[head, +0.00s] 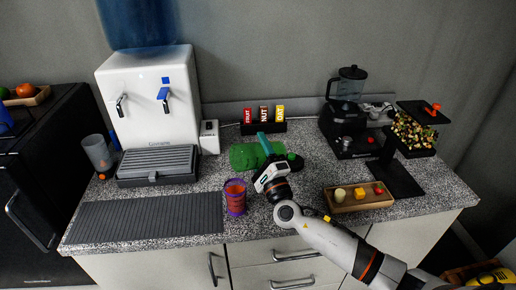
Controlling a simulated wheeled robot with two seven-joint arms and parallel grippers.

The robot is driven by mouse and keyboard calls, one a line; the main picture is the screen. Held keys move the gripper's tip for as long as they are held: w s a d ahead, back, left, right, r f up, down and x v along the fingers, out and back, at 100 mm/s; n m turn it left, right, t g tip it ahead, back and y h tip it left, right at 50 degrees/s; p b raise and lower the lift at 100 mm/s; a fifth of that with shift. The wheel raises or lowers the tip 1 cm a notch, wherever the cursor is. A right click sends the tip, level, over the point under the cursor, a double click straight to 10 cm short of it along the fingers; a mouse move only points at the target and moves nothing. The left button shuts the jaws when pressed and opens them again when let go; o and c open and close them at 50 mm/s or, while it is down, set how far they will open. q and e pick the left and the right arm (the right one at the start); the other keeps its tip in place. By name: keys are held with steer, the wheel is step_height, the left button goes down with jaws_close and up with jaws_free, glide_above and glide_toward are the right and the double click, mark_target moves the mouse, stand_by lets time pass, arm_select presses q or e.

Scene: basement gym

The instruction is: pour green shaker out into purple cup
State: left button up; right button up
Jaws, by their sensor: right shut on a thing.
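The green shaker (243,156) lies on its side, long axis running left to right, at the middle of the counter. My right gripper (266,150) is shut on it, with one teal finger showing across its far side. I cannot tell whether the shaker touches the counter or hangs above it. The purple cup (235,201) stands upright nearer the front edge, below and slightly left of the shaker in the picture. Something red-orange shows inside the cup. My left gripper is not in view.
A water dispenser (148,95) and a grey ribbed mat (145,218) are at the left. A snack-bar holder (263,127) stands behind the shaker. A wooden tray (345,206) with small pieces lies right of my arm. A blender (347,100) stands at the back right.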

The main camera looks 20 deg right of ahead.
steer(key=shift+r+m+h+p, duration=0.35)
steer(key=shift+m+h, duration=0.25)
steer(key=shift+m, duration=0.5)
steer(key=m+h+p, duration=0.1)
steer(key=m, duration=0.1)
steer(key=r+m+g+h+p, duration=0.1)
steer(key=m, duration=0.2)
steer(key=m+g+h+p, duration=0.1)
steer(key=m, duration=0.2)
steer(key=shift+a+r, duration=0.15)
steer(key=shift+a, duration=0.25)
steer(key=m+p, duration=0.1)
steer(key=m, duration=0.1)
steer(key=a+m+g+p, duration=0.1)
steer(key=shift+s+m+h+p, duration=0.1)
steer(key=shift+m+h+p, duration=0.3)
steer(key=m, duration=0.1)
steer(key=a+f+m+g+p, duration=0.1)
steer(key=a+m+g+p, duration=0.1)
steer(key=m, duration=0.1)
steer(key=shift+s+a+f, duration=0.15)
steer(key=shift+f, duration=0.15)
